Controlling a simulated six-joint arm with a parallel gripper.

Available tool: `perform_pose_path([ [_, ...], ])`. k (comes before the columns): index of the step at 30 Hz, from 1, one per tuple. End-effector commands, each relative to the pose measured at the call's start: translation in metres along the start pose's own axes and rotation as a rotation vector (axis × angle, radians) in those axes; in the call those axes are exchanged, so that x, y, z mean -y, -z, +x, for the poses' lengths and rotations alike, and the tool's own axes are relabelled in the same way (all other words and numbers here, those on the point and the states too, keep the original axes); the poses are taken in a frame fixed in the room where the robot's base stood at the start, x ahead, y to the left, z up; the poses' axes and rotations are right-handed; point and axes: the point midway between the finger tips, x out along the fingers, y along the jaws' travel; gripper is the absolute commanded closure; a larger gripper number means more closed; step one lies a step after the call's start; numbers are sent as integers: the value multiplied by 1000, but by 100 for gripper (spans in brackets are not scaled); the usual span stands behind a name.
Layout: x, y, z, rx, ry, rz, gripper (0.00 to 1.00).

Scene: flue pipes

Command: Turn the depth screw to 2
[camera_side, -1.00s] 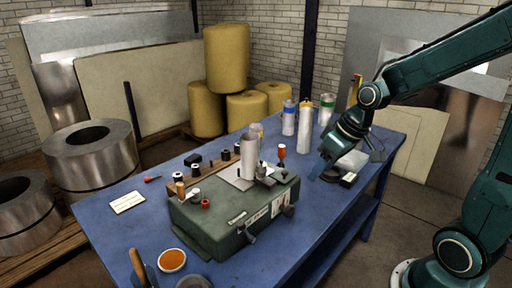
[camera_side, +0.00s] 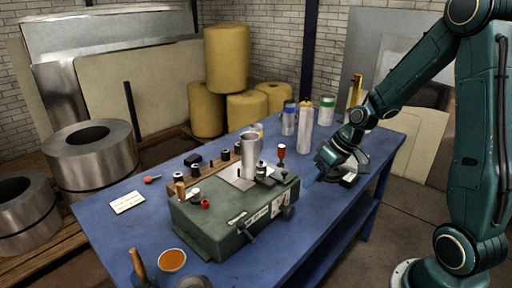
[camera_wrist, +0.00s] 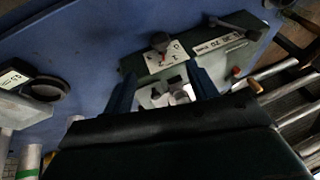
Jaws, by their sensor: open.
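The green machine (camera_side: 215,232) stands on the blue table, with a metal pipe (camera_side: 243,155) upright on top. A dark knob (camera_side: 288,212), apparently the depth screw, sits by a small white scale plate (camera_side: 279,206) at the machine's right end. In the wrist view this knob (camera_wrist: 158,40) shows with a pointer over a marked white plate (camera_wrist: 163,57); I cannot read its setting surely. My gripper (camera_side: 309,181) is open and empty, above the table to the right of the machine and apart from the knob. Its two blue fingers also show in the wrist view (camera_wrist: 161,85).
A lever (camera_side: 246,234) sticks out from the machine's front. A dark round-based item (camera_wrist: 44,89) is on the table at the left in the wrist view.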

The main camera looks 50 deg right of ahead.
Motion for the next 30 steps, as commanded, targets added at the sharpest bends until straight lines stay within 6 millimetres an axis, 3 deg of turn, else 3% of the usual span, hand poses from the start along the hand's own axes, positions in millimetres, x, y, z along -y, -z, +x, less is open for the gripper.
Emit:
perform_pose_path([
  [30,1,-1,102,4,2,0,42],
])
